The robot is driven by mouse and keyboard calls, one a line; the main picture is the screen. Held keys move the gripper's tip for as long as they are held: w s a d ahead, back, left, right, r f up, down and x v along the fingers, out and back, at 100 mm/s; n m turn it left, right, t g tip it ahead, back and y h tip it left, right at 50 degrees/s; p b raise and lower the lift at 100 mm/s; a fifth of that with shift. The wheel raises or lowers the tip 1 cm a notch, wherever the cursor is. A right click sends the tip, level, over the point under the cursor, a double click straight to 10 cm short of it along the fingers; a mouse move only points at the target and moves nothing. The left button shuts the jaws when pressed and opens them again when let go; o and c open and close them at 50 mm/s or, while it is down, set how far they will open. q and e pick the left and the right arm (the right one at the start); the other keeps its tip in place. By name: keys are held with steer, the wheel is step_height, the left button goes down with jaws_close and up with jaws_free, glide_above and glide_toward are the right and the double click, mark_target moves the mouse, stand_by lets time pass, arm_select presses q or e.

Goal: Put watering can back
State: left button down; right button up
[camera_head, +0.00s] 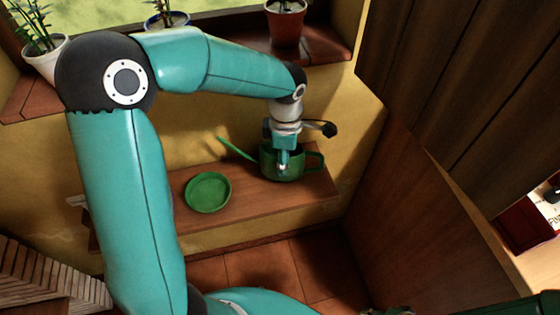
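The green watering can (296,172) stands upright on a wooden wall shelf (255,207), near its right end. Its thin spout points up and left, and its looped handle is on the right. My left gripper (283,163) reaches down from above to the can's rim, with a finger in front of the can's near wall. The other finger is hidden, so I cannot tell whether it grips the rim. My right gripper cannot be made out; only dark teal parts of my own body show along the bottom edge.
A green saucer (208,191) lies on the shelf left of the can. Potted plants stand on the windowsill above, including a terracotta pot (286,27). A wooden cabinet side (420,220) closes off the right. Floor tiles (270,268) show below the shelf.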

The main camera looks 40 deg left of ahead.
arm_select(q)
steer(key=shift+f, duration=1.35)
steer(key=shift+f, duration=0.15)
steer(key=shift+c, duration=1.5)
jaws_free()
steer(key=shift+r, duration=0.2)
step_height(320, 180, up, 12)
steer(key=shift+f+p, duration=0.1)
steer(key=shift+p, duration=0.35)
